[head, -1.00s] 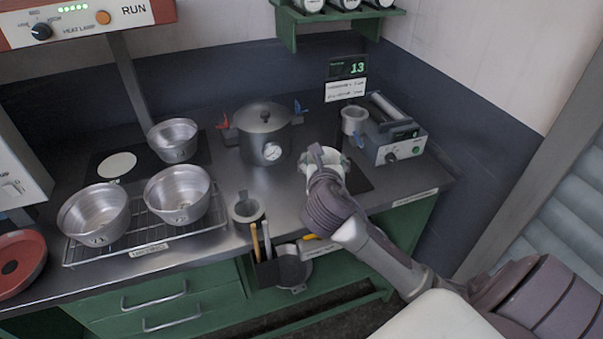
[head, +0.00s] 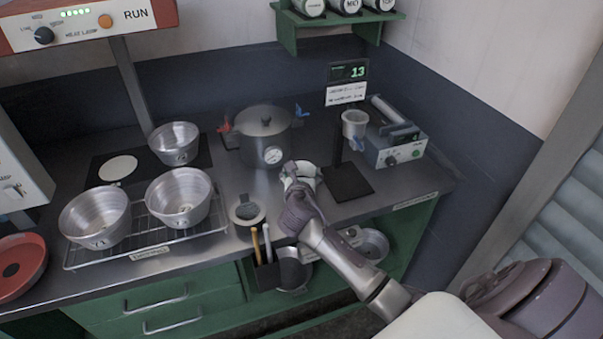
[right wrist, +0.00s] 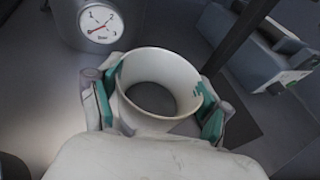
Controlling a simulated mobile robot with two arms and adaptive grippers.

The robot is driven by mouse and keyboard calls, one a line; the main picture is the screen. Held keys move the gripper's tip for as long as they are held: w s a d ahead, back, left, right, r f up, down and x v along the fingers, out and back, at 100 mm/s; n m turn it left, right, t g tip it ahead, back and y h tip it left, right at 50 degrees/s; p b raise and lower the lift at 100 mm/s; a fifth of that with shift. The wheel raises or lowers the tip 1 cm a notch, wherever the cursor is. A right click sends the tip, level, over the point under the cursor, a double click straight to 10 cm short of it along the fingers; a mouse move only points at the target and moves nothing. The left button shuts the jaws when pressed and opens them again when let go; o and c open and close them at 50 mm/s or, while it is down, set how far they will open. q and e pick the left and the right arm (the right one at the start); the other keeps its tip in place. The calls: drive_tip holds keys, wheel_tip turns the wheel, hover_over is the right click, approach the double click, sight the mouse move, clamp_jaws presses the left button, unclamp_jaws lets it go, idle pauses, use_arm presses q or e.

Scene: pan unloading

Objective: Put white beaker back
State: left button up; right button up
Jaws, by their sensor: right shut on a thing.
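The white beaker (right wrist: 150,66) is between the teal-padded fingers of my right gripper (right wrist: 158,105) in the right wrist view, upright with its open rim toward the camera. In the head view my right gripper (head: 297,178) is shut on the beaker (head: 303,171), in front of the pressure pot and left of the black square base. The gripper hides part of the beaker there, and I cannot tell whether its bottom touches the counter. My left gripper is not in view.
The pot with a gauge (head: 266,136) stands just behind. A stand's black base (head: 349,184) lies to the right, beside a grey device (head: 396,148). A grey round holder (head: 247,212) and a pen box (head: 266,272) are front left. Metal bowls (head: 180,197) stand farther left.

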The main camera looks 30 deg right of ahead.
drive_tip(key=o, duration=1.1)
drive_tip(key=shift+f, duration=0.1)
drive_tip(key=shift+r, duration=0.2)
drive_tip(key=v, duration=1.2)
drive_tip(key=shift+b, duration=0.3)
